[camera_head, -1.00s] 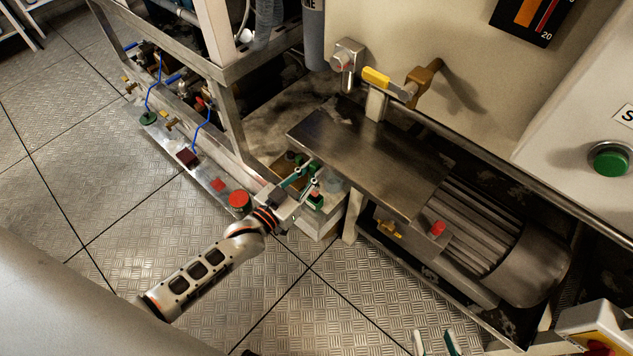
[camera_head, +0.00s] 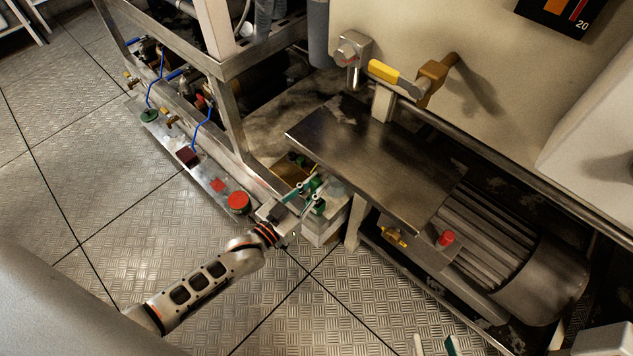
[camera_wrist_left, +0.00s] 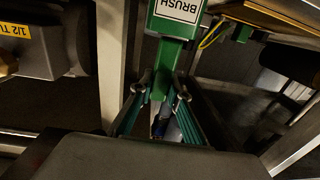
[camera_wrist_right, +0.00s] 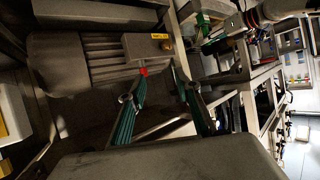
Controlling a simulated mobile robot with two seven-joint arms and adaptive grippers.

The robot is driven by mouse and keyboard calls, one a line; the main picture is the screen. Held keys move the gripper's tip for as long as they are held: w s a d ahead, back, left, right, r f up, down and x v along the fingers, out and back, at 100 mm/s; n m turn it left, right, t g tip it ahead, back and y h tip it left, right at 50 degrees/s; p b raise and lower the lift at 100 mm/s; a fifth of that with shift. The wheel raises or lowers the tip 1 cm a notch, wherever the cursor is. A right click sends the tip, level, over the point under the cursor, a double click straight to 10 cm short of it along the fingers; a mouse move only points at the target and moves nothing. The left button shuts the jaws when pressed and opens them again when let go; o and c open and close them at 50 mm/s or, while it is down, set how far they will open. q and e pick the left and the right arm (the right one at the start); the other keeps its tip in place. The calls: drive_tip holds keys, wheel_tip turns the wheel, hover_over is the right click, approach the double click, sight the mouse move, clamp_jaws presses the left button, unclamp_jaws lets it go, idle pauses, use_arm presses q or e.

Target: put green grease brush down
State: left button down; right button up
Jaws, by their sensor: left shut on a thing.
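The green grease brush has a white label reading BRUSH (camera_wrist_left: 178,12) in the left wrist view, with its green body between my left fingers. In the head view, its green part (camera_head: 319,208) shows small beside the fingertips of my left gripper (camera_head: 310,193). That gripper is shut on the brush, over or beside a pale box at the end of the metal bench; whether the brush touches a surface cannot be told. My right gripper (camera_wrist_right: 160,95) is open and empty in the right wrist view. Its fingertips (camera_head: 434,346) show at the bottom of the head view.
The pale box (camera_head: 322,232) sits low beside the metal bench top (camera_head: 365,160). A brown tray (camera_head: 290,170) with green items lies behind it. A ribbed motor (camera_head: 500,250) fills the right. Patterned floor is clear in front.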

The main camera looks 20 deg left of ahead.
use_arm(q)
drive_tip(key=c, duration=2)
unclamp_jaws()
drive_tip(key=shift+o, duration=0.4)
use_arm(e)
drive_tip(key=shift+w+r, duration=0.2)
drive_tip(key=shift+r, duration=0.25)
